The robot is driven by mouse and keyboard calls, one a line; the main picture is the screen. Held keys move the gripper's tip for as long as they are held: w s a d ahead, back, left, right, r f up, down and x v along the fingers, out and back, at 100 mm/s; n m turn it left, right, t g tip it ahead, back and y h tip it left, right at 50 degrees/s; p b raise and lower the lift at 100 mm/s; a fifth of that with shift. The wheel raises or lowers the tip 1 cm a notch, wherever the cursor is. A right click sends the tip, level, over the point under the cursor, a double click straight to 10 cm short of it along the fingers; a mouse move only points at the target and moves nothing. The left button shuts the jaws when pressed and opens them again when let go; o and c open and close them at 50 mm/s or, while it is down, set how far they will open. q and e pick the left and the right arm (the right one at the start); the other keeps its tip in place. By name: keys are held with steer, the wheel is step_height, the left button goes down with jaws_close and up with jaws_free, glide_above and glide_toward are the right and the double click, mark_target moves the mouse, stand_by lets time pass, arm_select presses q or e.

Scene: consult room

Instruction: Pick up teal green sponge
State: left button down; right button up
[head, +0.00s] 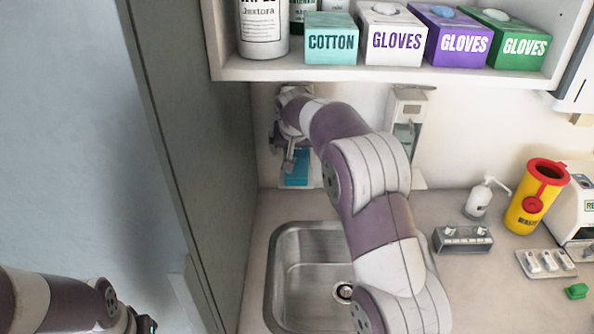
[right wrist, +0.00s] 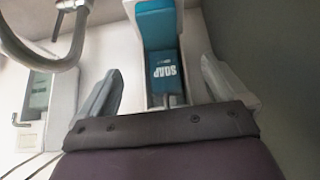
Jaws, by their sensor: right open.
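A small bright green block (head: 577,291), which may be the sponge, lies on the counter at the far right in the head view. My right gripper (head: 289,163) is far to its left, at the back wall above the sink. In the right wrist view my right gripper (right wrist: 163,85) is open, with one finger on each side of a blue soap dispenser (right wrist: 166,78) and nothing held. The dispenser also shows in the head view (head: 295,168), partly hidden by the gripper. My left arm is at the lower left, its fingers out of frame.
The sink (head: 300,262) lies below my right arm. A shelf (head: 390,75) with glove boxes hangs above. A metal tap (right wrist: 45,60) curves close by in the wrist view. A yellow bin (head: 528,212), pump bottle (head: 478,202) and grey holder (head: 462,240) stand right. A tall panel (head: 195,150) is left.

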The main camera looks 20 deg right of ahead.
mark_target(296, 167)
steer(key=p+x, duration=0.2)
steer(key=x, duration=0.2)
steer(key=p+x, duration=0.2)
steer(key=x, duration=0.2)
steer(key=p+x, duration=0.2)
steer(key=x, duration=0.2)
steer(key=shift+s+a+f+p, duration=0.1)
steer(key=shift+s+f+p, duration=0.1)
steer(key=shift+s+p, duration=0.1)
steer(key=shift+w+f, duration=0.2)
steer(key=shift+f, duration=0.1)
steer(key=shift+s, duration=0.1)
steer(key=c, duration=1.1)
